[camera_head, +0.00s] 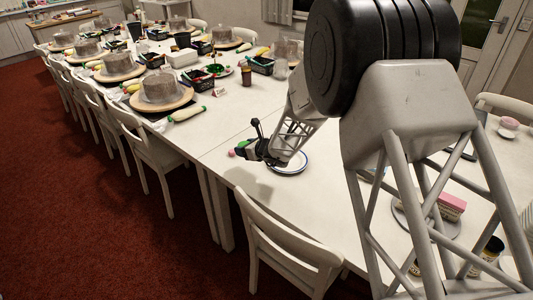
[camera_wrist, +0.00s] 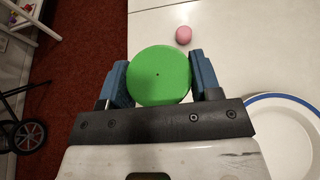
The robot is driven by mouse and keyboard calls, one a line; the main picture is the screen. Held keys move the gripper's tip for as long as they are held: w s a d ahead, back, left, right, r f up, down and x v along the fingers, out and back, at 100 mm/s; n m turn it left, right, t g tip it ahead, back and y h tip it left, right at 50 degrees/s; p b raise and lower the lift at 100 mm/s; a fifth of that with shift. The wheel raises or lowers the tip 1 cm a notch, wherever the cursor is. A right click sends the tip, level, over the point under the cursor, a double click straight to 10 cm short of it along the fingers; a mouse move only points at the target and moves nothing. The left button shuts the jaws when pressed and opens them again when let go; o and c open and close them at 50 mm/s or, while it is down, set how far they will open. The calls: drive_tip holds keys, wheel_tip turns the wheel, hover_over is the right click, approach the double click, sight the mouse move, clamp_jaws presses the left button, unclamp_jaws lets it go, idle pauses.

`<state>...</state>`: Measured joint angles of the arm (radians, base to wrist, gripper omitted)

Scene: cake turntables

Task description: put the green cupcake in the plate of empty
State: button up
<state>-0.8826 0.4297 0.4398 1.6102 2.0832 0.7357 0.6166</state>
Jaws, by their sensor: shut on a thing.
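The green cupcake (camera_wrist: 159,75) shows as a round green disc between the two blue fingers of my gripper (camera_wrist: 160,84) in the wrist view. My gripper is shut on it. In the head view my gripper (camera_head: 246,147) is near the table's left edge, with a bit of the green cupcake (camera_head: 241,143) showing. A white plate with a blue rim (camera_wrist: 262,99) lies to the right of my gripper in the wrist view; its visible part is empty. The plate (camera_head: 290,173) is partly hidden by my arm in the head view.
A small pink round thing (camera_wrist: 183,35) lies on the table beyond the green cupcake. A white chair (camera_head: 285,248) stands at the near table edge. Turntables with cakes, dark baskets and bottles fill the far table. A pink-topped item (camera_head: 452,201) sits at the right.

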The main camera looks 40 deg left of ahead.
drive_tip(key=w+d+f+n+g, duration=0.1)
drive_tip(key=d+n+g, duration=0.1)
drive_tip(key=d, duration=2.1)
drive_tip(key=shift+w+d+f+g, duration=0.3)
drive_tip(key=shift+d+f, duration=0.1)
drive_tip(key=shift+w, duration=0.1)
hover_over(290, 168)
drive_tip(key=shift+f, duration=0.75)
drive_tip(key=shift+f, duration=0.1)
drive_tip(key=shift+f, duration=1.65)
drive_tip(key=shift+f, duration=0.6)
